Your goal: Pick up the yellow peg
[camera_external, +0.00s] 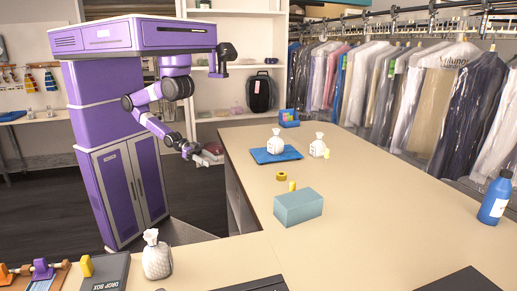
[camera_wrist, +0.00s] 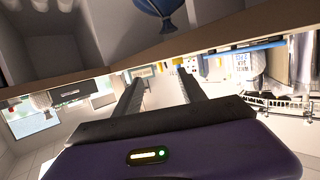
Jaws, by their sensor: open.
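A small upright yellow peg (camera_external: 292,186) stands on the long beige table, just behind the teal block. A second small yellow piece (camera_external: 326,154) stands against a white tied bag farther back; I cannot tell whether it is a peg too. My gripper (camera_external: 205,158) is off the table's left edge, well to the left of the peg and apart from it. In the wrist view my gripper (camera_wrist: 160,82) has its two dark fingers spread, with nothing between them. Small yellow specks show beyond the fingers there, too small to identify.
The teal block (camera_external: 298,207) stands in front of the peg and a yellow ring (camera_external: 281,176) lies behind it. A blue tray (camera_external: 262,156) holds a white bag. A blue bottle (camera_external: 495,198) stands at the right. The table's middle right is clear. Garments hang behind.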

